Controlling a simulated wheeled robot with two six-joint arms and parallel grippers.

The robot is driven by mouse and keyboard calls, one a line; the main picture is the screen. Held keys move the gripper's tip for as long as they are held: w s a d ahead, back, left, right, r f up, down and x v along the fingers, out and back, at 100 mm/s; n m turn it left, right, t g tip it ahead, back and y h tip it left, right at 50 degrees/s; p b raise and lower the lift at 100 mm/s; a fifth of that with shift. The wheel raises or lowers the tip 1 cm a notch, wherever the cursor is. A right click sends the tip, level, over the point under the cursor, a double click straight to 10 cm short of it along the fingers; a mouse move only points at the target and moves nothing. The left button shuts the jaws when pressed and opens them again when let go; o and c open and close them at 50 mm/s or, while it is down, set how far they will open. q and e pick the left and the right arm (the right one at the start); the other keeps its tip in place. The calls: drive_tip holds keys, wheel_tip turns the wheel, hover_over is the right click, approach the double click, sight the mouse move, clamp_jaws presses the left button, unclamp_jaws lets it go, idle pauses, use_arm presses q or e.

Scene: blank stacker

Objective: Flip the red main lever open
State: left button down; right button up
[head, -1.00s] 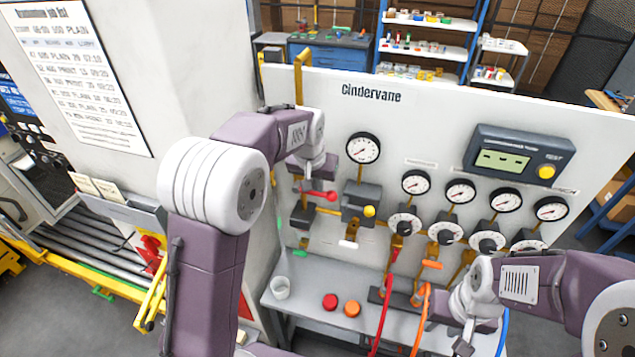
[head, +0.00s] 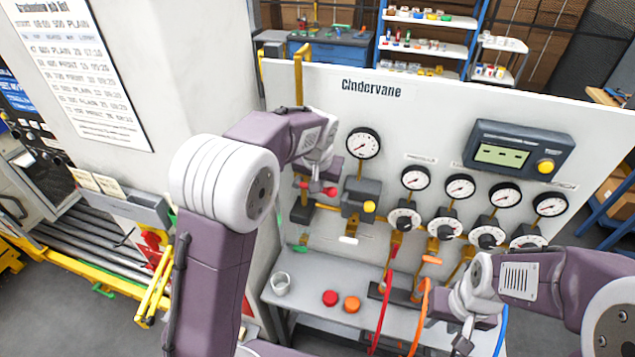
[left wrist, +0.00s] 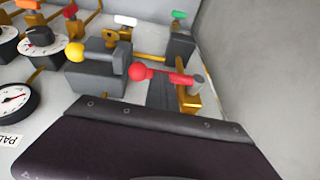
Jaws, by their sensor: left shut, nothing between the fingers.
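The red main lever (head: 330,190) is on the left part of the white panel (head: 400,115), its ball end pointing right in the head view. In the left wrist view the red lever (left wrist: 170,77) lies sideways from a grey pivot on a brass pipe, ball end to the left. My left gripper (head: 317,184) is shut and empty, right at the lever; its body partly hides the lever in the head view, and I cannot tell whether they touch. My right gripper (head: 462,343) is low at the right, by the bench; its finger opening is unclear.
A yellow-knobbed valve (head: 369,207) sits just right of the lever. Gauges, dials and a meter box (head: 515,150) fill the panel's right. The bench (head: 310,300) below holds a cup (head: 280,284), red and orange buttons and hoses.

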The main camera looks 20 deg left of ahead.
use_arm(q)
drive_tip(key=shift+f, duration=0.2)
wheel_tip(320, 180, down, 8)
drive_tip(key=m+y+b, duration=0.2)
drive_tip(key=y+b, duration=0.7)
drive_tip(key=b, duration=0.5)
drive_tip(key=shift+a+t, duration=0.35)
drive_tip(key=shift+t, duration=0.05)
drive_tip(key=shift+r, duration=0.1)
